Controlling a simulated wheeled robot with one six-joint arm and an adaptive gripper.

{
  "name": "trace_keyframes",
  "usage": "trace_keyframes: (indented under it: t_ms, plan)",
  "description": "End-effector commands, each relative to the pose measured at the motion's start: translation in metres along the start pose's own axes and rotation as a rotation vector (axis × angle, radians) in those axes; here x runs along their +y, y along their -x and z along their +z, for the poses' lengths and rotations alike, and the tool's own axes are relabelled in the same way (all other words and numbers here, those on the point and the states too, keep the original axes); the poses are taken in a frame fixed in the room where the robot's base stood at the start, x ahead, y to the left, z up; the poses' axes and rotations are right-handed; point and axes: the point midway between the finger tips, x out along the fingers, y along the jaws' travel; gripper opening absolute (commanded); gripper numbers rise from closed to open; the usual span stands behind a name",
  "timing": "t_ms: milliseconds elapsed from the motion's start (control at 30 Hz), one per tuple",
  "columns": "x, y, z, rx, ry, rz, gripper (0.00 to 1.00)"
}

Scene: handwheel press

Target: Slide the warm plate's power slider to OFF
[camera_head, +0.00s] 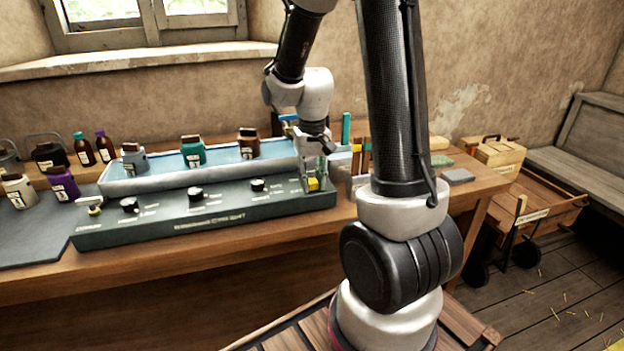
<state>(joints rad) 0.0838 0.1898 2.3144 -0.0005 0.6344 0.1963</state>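The warm plate's long dark green control panel (222,220) runs along the front of the workbench, with a pale-rimmed, blue-surfaced tray (130,184) behind it. A small yellow block (313,185), perhaps the slider's handle, shows at the panel's right end. A pale-topped control (95,208) sits at the panel's left end. Which one is the power slider, and any OFF lettering, is too small to tell. My gripper (315,180) points down at the panel's right end, with its fingers around or right beside the yellow block. Whether they touch or grip it cannot be told.
Three black knobs, left (129,205), middle (195,194) and right (257,186), stand along the panel. Several bottles stand in the tray, including a teal one (193,154). More jars stand at left. Upright tools (346,130) are close right of my gripper. A wooden box (500,153) is farther right.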

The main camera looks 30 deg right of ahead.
Motion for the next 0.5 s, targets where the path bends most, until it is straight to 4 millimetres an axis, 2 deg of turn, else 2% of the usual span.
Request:
trace_keyframes:
  t_ms: [33,100,400,500]
  plan:
    - [0.0003,-0.0009,0.0030,-0.008,-0.001,0.001,0.35]
    - [0.0003,-0.0008,0.0027,-0.007,-0.001,0.001,0.48]
    - [0.0002,-0.0002,0.0016,-0.004,0.000,0.000,0.48]
    - [0.0000,0.0054,0.0008,-0.001,0.000,0.000,0.48]
